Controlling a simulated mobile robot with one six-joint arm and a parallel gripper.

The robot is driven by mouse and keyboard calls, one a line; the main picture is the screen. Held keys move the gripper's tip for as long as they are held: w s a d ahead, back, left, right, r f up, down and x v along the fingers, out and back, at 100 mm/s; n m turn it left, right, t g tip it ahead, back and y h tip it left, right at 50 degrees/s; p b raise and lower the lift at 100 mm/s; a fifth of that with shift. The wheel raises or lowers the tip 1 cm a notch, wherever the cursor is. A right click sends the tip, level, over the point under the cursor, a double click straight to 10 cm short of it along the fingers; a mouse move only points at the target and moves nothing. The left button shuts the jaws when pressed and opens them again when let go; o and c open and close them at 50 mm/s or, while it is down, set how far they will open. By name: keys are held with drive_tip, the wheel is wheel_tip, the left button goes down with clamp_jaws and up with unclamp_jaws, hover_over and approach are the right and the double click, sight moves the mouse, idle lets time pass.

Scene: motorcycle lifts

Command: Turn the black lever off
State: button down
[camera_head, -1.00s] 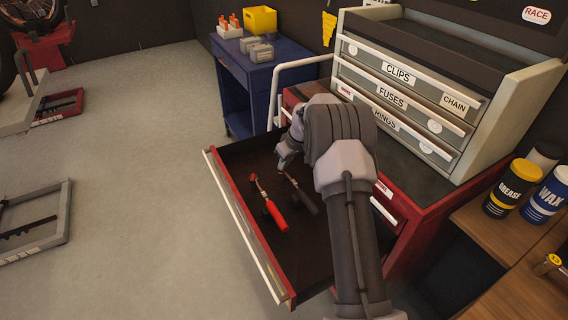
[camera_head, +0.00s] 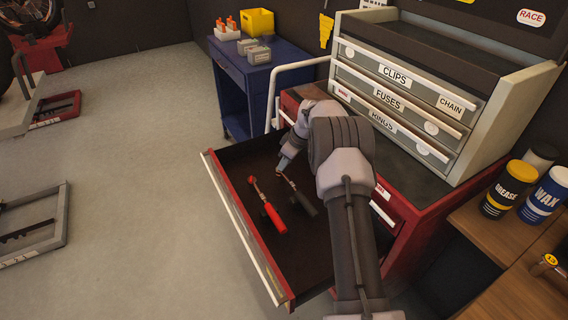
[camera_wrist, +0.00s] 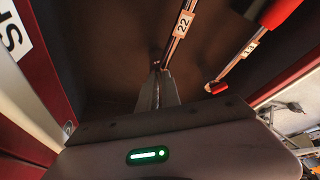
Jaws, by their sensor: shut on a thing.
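The black lever (camera_head: 304,202) lies in an open drawer, its dark handle toward the front and its thin shaft running back and left. A red-handled tool (camera_head: 269,205) lies to its left. My gripper (camera_head: 283,167) is at the far, thin end of the black lever. In the wrist view, the closed fingers (camera_wrist: 157,76) meet the end of a metal shaft labelled 22 (camera_wrist: 182,25). My jaws are shut on it; the contact is small and partly hidden. The red handle (camera_wrist: 280,12) and its shaft labelled 13 (camera_wrist: 247,50) stand apart to the right.
The drawer's red front wall (camera_head: 238,208) and side walls surround the tools. A grey cabinet (camera_head: 400,95) with labelled drawers rises behind my arm. A blue cart (camera_head: 235,85) stands at the back left.

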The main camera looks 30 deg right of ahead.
drive_tip(key=c, duration=1.5)
unclamp_jaws()
drive_tip(key=shift+c, duration=0.2)
drive_tip(key=p+v, duration=0.5)
drive_tip(key=v, duration=1.2)
drive_tip(key=shift+r, duration=0.25)
